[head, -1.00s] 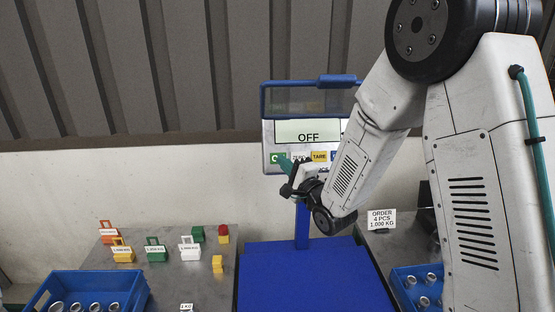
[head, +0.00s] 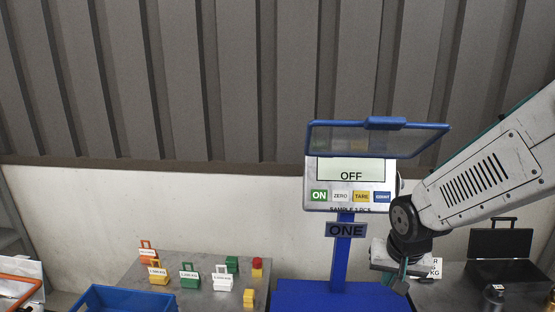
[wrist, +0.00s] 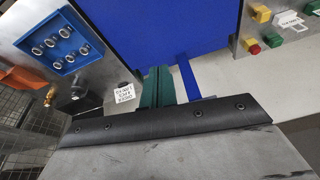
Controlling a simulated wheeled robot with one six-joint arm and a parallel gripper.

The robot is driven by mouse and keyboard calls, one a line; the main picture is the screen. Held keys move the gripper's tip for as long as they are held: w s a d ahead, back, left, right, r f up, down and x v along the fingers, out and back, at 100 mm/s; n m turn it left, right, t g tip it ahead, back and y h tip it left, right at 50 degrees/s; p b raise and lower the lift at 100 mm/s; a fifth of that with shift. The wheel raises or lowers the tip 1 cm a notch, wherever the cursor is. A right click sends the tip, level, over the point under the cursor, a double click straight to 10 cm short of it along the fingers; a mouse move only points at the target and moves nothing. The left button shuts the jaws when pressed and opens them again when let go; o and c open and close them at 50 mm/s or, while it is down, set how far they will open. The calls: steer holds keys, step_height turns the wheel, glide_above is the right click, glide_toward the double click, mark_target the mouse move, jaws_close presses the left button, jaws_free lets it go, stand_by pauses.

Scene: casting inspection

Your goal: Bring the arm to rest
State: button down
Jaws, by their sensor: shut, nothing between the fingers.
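My gripper (head: 401,284) hangs at the right of the scale's blue post, partly in front of the white order card (head: 436,268). Its green fingers are together and empty in the wrist view (wrist: 158,86). My arm reaches in from the right edge. The scale's display (head: 350,170) reads OFF, with a row of buttons below it and a blue-framed clear cover (head: 378,140) tilted up above. The blue weighing platform (head: 315,295) is bare where it shows; it also shows in the wrist view (wrist: 165,28). The gripper appears apart from the scale.
Coloured weights, including a white one (head: 222,281), stand on the left table. A blue crate (head: 120,299) is at its front. An open black case (head: 499,258) stands at the right. The wrist view shows a blue tray of castings (wrist: 60,45) beside the order card.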

steer(key=s+d+r+n+g, duration=0.1)
steer(key=s+r, duration=0.5)
steer(key=s, duration=0.4)
steer(key=s+d+r+n+g, duration=0.1)
steer(key=s+r, duration=0.6)
steer(key=s, duration=0.4)
steer(key=shift+r+n, duration=0.15)
steer(key=shift+n, duration=0.15)
